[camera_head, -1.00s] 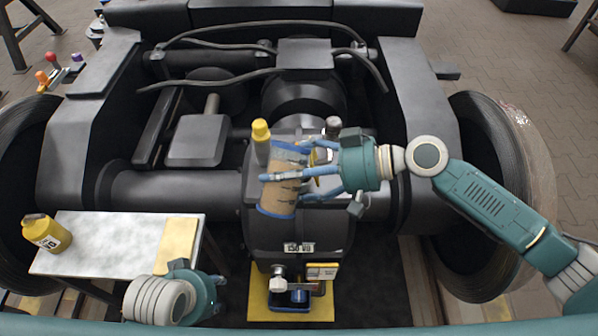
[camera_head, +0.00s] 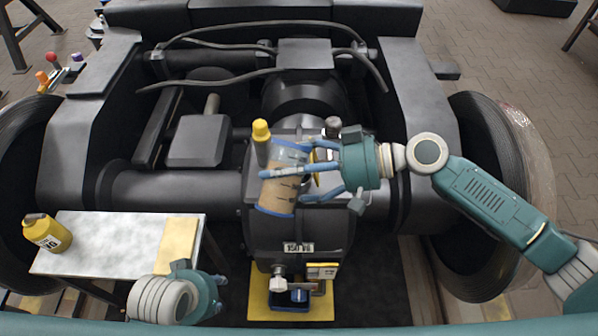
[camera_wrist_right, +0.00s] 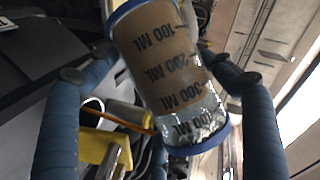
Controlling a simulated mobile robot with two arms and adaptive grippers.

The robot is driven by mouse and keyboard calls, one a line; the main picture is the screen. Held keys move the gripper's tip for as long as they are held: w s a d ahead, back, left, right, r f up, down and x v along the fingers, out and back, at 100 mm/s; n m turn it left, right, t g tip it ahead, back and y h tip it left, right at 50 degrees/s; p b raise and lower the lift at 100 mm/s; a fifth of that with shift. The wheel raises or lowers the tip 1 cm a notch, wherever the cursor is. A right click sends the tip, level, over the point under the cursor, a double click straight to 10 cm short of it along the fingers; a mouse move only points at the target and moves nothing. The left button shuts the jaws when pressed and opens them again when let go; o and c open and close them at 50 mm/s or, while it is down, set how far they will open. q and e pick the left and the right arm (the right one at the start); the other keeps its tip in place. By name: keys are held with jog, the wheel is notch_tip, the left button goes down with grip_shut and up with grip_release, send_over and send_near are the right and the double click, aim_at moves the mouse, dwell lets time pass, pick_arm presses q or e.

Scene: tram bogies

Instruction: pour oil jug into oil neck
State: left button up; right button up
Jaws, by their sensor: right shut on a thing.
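The oil jug (camera_head: 283,180) is a clear cylinder with blue rims, brown oil and ML marks. My right gripper (camera_head: 290,172) is shut around it and holds it tilted over the dark gearbox housing in the head view. The jug also fills the middle of the right wrist view (camera_wrist_right: 172,75), between two blue fingers; one end is clear, the rest brown. A short grey post with a yellow top (camera_head: 261,132), perhaps the oil neck, stands just left of the jug's upper end; I cannot tell if they touch. My left gripper (camera_head: 219,293) is low at the left, fingers mostly hidden.
A white-topped table (camera_head: 120,235) at the left holds a yellow bottle (camera_head: 47,232) and a tan pad (camera_head: 176,246). A small blue tray (camera_head: 301,305) lies on a yellow mat below the housing. Black bogie beams and large wheels (camera_head: 505,190) surround the work area.

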pick_arm(q)
jog(key=shift+w, duration=0.2)
pick_arm(e)
jog(key=shift+r, duration=0.1)
pick_arm(q)
jog(key=shift+s+f, duration=0.2)
jog(key=shift+f, duration=0.15)
pick_arm(e)
jog(key=shift+r+m, duration=0.1)
jog(key=shift+m, duration=0.2)
pick_arm(q)
jog(key=shift+w, duration=0.1)
pick_arm(e)
jog(key=shift+s+r, duration=0.1)
jog(key=shift+r, duration=0.05)
pick_arm(q)
jog(key=shift+f, duration=0.15)
pick_arm(e)
jog(key=shift+r+m+g+y, duration=0.3)
jog(key=shift+m+g, duration=0.2)
jog(key=shift+m, duration=0.1)
dwell(0.9)
pick_arm(q)
jog(key=shift+f+p, duration=0.3)
jog(key=shift+f, duration=0.3)
pick_arm(e)
jog(key=shift+r, duration=0.2)
